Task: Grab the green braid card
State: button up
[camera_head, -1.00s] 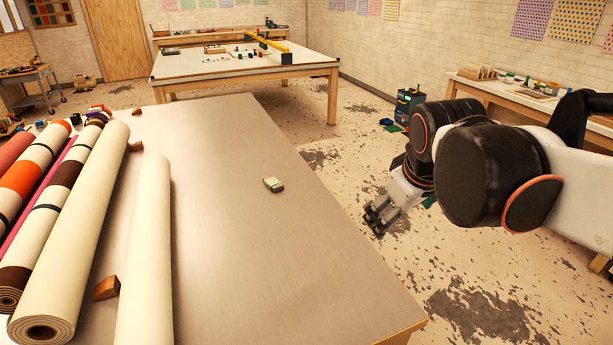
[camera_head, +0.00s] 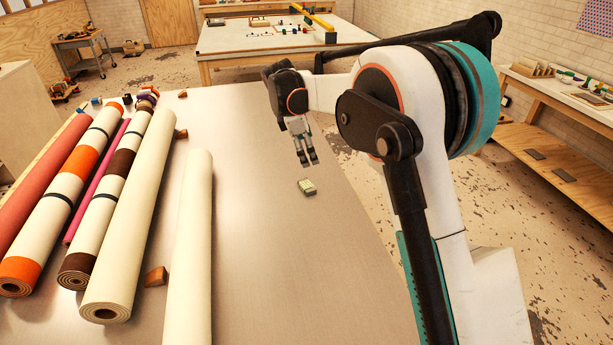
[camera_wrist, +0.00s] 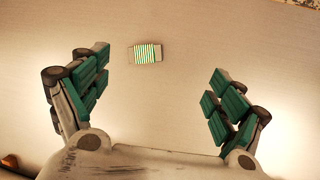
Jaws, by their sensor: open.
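The green braid card (camera_head: 307,186) is a small pale card with green on it, lying on the table near its right edge in the head view. In the wrist view the card (camera_wrist: 147,53) shows green and white stripes and lies flat beyond my fingers, a little left of the middle of the gap. My gripper (camera_head: 308,160) is above the table, just behind the card in the head view, apart from it. In the wrist view my gripper (camera_wrist: 158,90) has its green-padded fingers wide apart with nothing between them.
Several rolls lie on the left of the table (camera_head: 265,260), the nearest a cream roll (camera_head: 190,250). A brown wedge (camera_head: 155,277) sits between cream rolls. The table around the card is clear. Another table (camera_head: 255,38) stands behind, and a wooden bench (camera_head: 565,115) at the right.

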jog(key=w+a+f+n+p, duration=0.3)
jog(key=w+a+f, duration=0.1)
jog(key=a+f, duration=0.1)
send_near(308, 184)
jog(key=f, duration=0.2)
jog(key=w+f, duration=0.1)
jog(key=shift+w+a+f+n+g+h+b, duration=0.1)
jog(key=shift+a+f+n+g+h+b, duration=0.05)
jog(key=shift+a+n+g+h+b, duration=0.2)
jog(key=shift+d+b+x, duration=0.15)
jog(key=shift+d+x, duration=0.1)
jog(key=shift+x, duration=1.2)
jog(key=shift+d+b+x, duration=0.15)
jog(key=shift+d+x, duration=0.05)
jog(key=shift+x, duration=1.2)
jog(key=shift+r, duration=0.2)
jog(key=c, duration=1)
